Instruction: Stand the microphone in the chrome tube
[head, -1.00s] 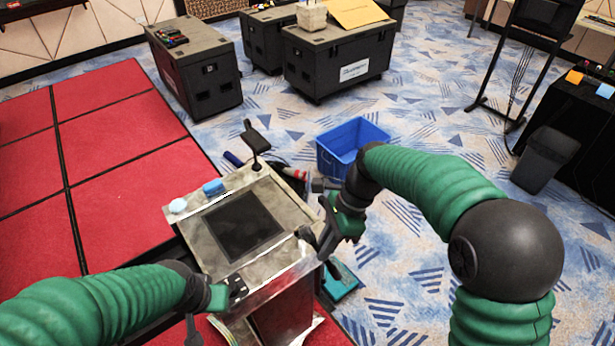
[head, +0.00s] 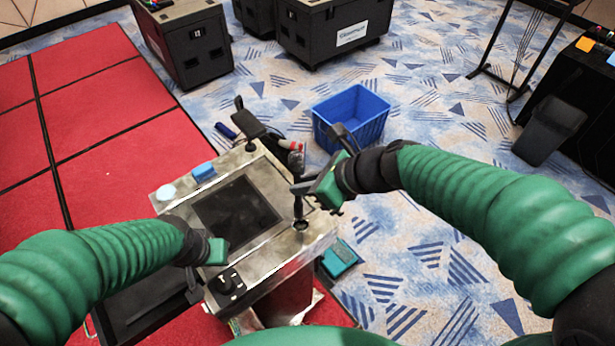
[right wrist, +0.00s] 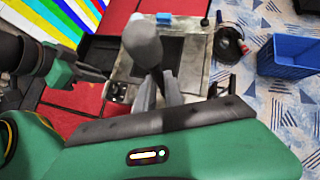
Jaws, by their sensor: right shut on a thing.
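My right gripper (head: 303,187) is shut on the dark microphone (head: 298,206), over the right side of the lectern top. The microphone stands nearly upright; its grey head shows large in the right wrist view (right wrist: 142,42), above the fingers. The chrome tube (head: 301,226) is a small bright ring on the lectern's right edge, right below the microphone's lower end. I cannot tell whether that end is inside the tube or just above it. My left gripper (head: 205,270) is over the lectern's front left corner; its jaw opening is unclear.
The lectern top (head: 270,252) holds a dark screen (head: 237,213), a blue block (head: 203,171), a pale round object (head: 166,191) and a black knobbed box (head: 228,288). A black upright item (head: 252,124) stands at the back edge. A blue bin (head: 352,116) is on the floor behind.

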